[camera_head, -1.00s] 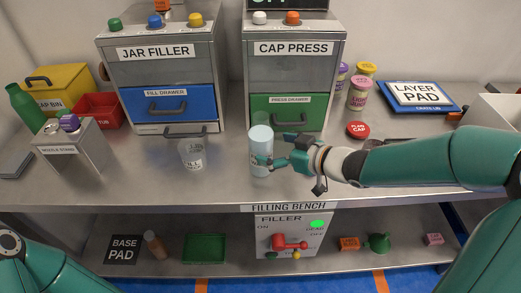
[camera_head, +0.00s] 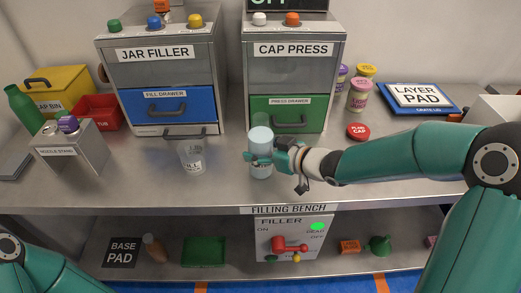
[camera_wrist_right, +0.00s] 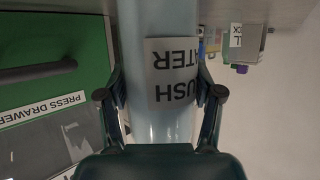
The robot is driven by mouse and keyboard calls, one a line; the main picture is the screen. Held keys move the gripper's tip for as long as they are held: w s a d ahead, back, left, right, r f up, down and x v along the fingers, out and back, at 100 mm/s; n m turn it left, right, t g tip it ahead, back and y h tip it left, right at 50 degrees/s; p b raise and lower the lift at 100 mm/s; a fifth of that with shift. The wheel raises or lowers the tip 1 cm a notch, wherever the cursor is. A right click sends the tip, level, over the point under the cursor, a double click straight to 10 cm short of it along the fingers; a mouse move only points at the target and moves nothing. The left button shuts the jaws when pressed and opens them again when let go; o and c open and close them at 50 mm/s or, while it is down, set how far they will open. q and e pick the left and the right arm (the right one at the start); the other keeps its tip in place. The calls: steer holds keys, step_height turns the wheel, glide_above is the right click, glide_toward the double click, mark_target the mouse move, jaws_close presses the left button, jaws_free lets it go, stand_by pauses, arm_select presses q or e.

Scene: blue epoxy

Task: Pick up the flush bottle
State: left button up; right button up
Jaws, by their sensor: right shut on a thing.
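The flush bottle (camera_head: 260,141) is a pale blue cylinder standing upright on the bench, in front of the green press drawer. My right gripper (camera_head: 262,158) comes in from the right and is shut on it. In the right wrist view the bottle (camera_wrist_right: 160,45) fills the middle, with an upside-down label partly reading "USH" and "ATER". My right gripper's fingers (camera_wrist_right: 160,100) press on both its sides there. I cannot tell whether the bottle's base is touching the bench. My left gripper is not in view; only part of the left arm shows at the lower left.
A clear jar (camera_head: 192,156) stands to the left of the bottle. A red cap (camera_head: 358,131) lies to the right, behind my right arm. The cap press (camera_head: 294,75) and jar filler (camera_head: 160,80) stand behind. The nozzle stand (camera_head: 72,150) is at the left.

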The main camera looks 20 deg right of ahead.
steer(key=c, duration=0.5)
steer(key=shift+c, duration=0.3)
steer(key=shift+r, duration=0.2)
